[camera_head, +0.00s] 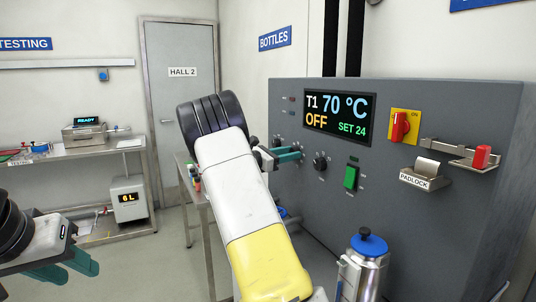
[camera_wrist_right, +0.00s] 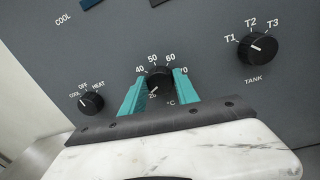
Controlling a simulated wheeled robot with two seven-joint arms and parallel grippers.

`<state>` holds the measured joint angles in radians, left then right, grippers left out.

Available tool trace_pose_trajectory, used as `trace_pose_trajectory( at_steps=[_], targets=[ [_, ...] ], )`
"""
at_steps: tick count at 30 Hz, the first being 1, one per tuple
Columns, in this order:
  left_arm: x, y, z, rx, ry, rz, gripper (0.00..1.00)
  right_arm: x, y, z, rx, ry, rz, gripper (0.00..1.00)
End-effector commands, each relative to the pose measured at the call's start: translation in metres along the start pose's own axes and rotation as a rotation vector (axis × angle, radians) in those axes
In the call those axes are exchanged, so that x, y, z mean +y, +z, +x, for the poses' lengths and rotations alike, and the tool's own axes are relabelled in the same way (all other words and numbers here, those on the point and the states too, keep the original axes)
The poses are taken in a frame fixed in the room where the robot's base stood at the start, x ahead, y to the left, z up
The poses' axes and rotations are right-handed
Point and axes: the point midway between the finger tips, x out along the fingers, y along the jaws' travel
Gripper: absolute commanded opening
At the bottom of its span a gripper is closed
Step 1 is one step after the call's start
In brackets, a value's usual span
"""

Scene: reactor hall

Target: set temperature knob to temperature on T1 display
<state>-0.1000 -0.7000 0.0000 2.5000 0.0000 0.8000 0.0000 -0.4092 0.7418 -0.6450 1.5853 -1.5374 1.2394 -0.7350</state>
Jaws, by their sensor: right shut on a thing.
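The display (camera_head: 339,117) on the grey panel reads T1 70 °C, OFF and SET 24. The black temperature knob (camera_wrist_right: 160,83) has a scale with 40, 50, 60 and 70 legible. Its white mark points to the lower left, near the low end of the scale. My right gripper (camera_wrist_right: 160,90) is shut on this knob, one teal finger on each side. In the head view my right arm hides the knob, and part of the right gripper (camera_head: 287,155) shows at the panel. My left gripper (camera_head: 70,268) is open and empty at lower left, away from the panel.
The tank selector (camera_wrist_right: 258,48) points towards T1. The COOL/OFF/HEAT knob (camera_wrist_right: 91,103) is left of the temperature knob. A green switch (camera_head: 351,177), red rotary switch (camera_head: 401,126) and padlock holder (camera_head: 425,175) are further right. A blue-lidded canister (camera_head: 366,260) stands before the panel.

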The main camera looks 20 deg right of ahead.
Motion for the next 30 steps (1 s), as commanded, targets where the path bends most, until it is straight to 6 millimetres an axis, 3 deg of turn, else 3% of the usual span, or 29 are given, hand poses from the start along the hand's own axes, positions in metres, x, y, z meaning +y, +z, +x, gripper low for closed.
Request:
trace_pose_trajectory(
  at_steps=[30],
  targets=[
    [0.0000, 0.0000, 0.0000, 0.000, 0.000, 0.000, 0.36, -0.0009, -0.0044, -0.0011, -0.068, -0.012, 0.960, 0.00]
  ],
)
